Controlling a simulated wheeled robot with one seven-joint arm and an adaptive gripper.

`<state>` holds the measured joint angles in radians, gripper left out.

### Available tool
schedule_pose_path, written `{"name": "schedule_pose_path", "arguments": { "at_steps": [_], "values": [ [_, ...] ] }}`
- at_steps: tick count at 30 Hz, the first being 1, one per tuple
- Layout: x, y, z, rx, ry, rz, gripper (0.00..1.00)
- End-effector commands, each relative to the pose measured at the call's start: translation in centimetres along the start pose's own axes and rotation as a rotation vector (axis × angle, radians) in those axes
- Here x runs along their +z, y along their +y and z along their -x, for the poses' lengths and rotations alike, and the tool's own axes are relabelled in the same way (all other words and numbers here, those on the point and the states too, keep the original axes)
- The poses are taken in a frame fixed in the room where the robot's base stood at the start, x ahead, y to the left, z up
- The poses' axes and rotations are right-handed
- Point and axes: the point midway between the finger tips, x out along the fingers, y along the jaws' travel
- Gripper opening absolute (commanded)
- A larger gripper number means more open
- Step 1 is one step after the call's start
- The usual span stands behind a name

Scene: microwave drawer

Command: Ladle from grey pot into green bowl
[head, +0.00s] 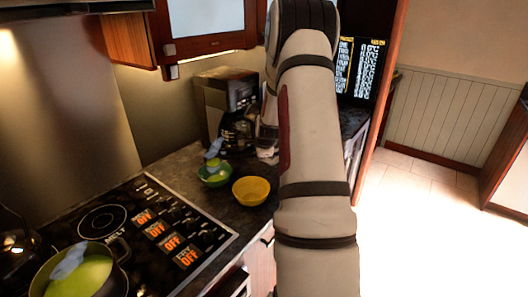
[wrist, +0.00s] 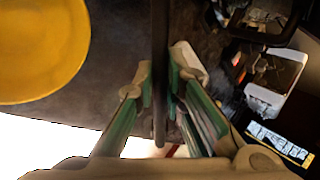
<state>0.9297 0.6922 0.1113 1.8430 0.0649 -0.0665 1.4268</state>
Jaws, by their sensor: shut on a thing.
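The grey pot (head: 117,284) stands on the stovetop at the lower left of the head view, with green contents and a pale blue shape over them. The green bowl (head: 214,182) sits on the dark counter beyond the stove. A small green and pale blue shape shows just above the bowl; I cannot tell exactly what it is. In the wrist view my gripper (wrist: 159,92) is shut on a thin dark handle (wrist: 160,40), which looks like the ladle's. The ladle's head is not clear. In the head view my arm mostly hides the gripper, right of the bowls.
A yellow bowl (head: 251,191) stands between the green bowl and my arm; it also shows in the wrist view (wrist: 40,50). The stovetop has a free burner (head: 102,222). A kettle (head: 17,250) stands at the left edge.

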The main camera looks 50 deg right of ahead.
Motion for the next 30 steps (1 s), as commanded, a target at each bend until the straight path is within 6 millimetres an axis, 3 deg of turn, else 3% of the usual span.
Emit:
{"name": "schedule_pose_path", "arguments": {
  "at_steps": [30],
  "values": [
    [-0.1,2.3,-0.6,-0.555,-0.001,0.011,0.0]
  ]
}}
